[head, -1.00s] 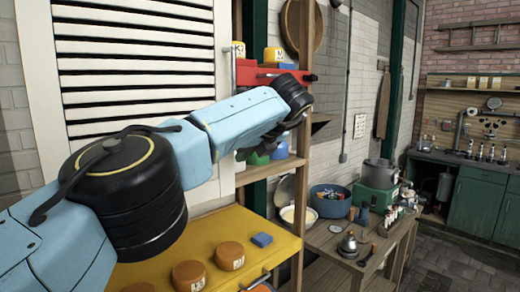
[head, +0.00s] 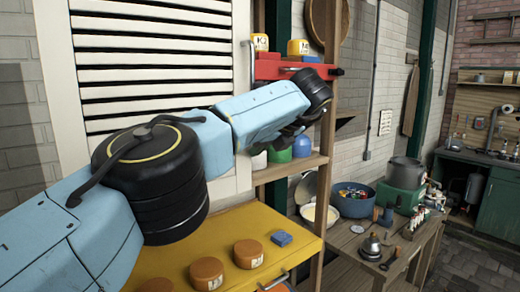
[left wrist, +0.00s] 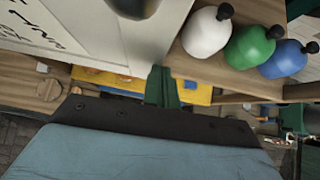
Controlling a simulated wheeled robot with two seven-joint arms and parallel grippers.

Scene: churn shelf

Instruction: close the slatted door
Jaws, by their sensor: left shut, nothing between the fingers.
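The slatted door (head: 155,62) is a white panel with dark gaps between its slats, at the upper left of the head view. A metal bar handle (head: 253,65) stands at its right edge, beside the shelf. I cannot tell how far the door stands from its frame. My blue left arm crosses in front of its lower part. My left gripper (head: 285,142) is mostly hidden behind the wrist. In the left wrist view the dark green fingers (left wrist: 162,88) are together and empty, below a pale panel (left wrist: 75,28) and apart from the bottles. My right gripper is not in view.
White, green (left wrist: 250,47) and blue bottles stand on a wooden shelf just right of the left gripper. A red drawer (head: 290,70) is above. A yellow drawer (head: 215,225) with orange jars stands out below. A cluttered wooden bench (head: 395,245) is to the right.

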